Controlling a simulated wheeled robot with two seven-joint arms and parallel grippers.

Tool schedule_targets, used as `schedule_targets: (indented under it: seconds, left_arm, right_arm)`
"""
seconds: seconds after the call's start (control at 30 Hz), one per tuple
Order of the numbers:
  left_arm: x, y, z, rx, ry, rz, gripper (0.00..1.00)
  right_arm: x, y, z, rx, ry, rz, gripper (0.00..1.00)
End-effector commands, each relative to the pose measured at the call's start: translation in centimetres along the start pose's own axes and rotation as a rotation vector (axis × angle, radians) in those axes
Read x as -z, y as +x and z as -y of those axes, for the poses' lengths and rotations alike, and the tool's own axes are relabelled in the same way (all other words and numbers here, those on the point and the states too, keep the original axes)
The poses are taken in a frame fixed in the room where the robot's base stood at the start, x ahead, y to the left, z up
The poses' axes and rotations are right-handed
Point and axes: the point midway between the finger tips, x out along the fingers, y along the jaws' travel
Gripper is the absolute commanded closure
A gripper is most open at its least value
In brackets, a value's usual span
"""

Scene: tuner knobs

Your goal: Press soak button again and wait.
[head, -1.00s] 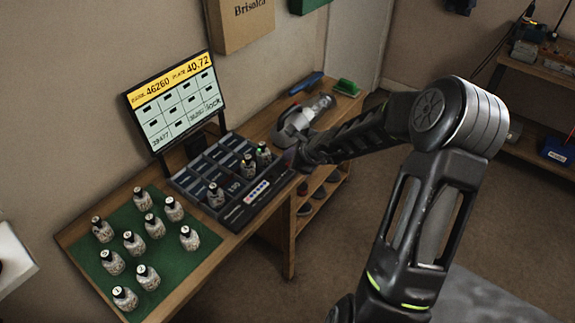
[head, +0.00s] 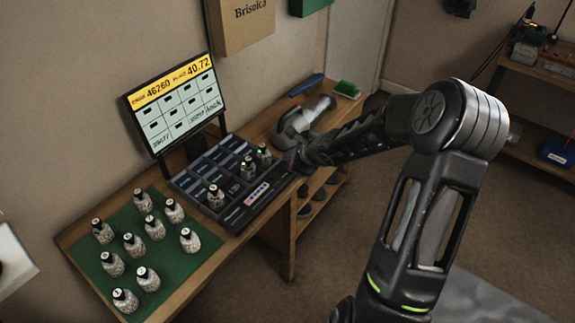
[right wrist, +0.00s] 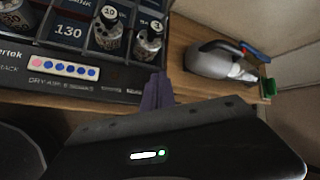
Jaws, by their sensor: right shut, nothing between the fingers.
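The dark rack device (head: 228,178) stands on the bench, with a pale strip of small coloured buttons (head: 257,193) on its front. In the right wrist view the button strip (right wrist: 62,68) shows one pink button and several blue ones; I cannot read which is soak. My right gripper (head: 291,160) is at the device's right end. Its fingers (right wrist: 157,90) are shut and empty, to the right of the strip and apart from it. Bottles (right wrist: 108,28) stand in the rack slots behind. A tilted screen (head: 178,105) stands behind the device. My left gripper is not in view.
Several capped bottles (head: 146,279) stand on a green mat (head: 185,262) at the left. A grey handheld tool (head: 292,122), a blue object (head: 306,84) and a green brush (head: 347,89) lie farther along the bench. A shelf is under the bench.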

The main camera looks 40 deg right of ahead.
Motion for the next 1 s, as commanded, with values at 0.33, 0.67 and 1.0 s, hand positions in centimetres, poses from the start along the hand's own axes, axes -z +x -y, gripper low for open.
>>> schedule_targets:
  seconds: [0.33, 0.67, 1.0]
  left_arm:
    - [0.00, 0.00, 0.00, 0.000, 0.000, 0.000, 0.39]
    - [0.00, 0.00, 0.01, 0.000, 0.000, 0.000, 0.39]
    - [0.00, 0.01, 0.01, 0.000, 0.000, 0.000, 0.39]
  right_arm:
    - [0.00, 0.00, 0.00, 0.000, 0.000, 0.000, 1.00]
    - [0.00, 0.00, 0.00, 0.000, 0.000, 0.000, 1.00]
    - [0.75, 0.04, -0.08, 0.000, 0.001, 0.000, 1.00]
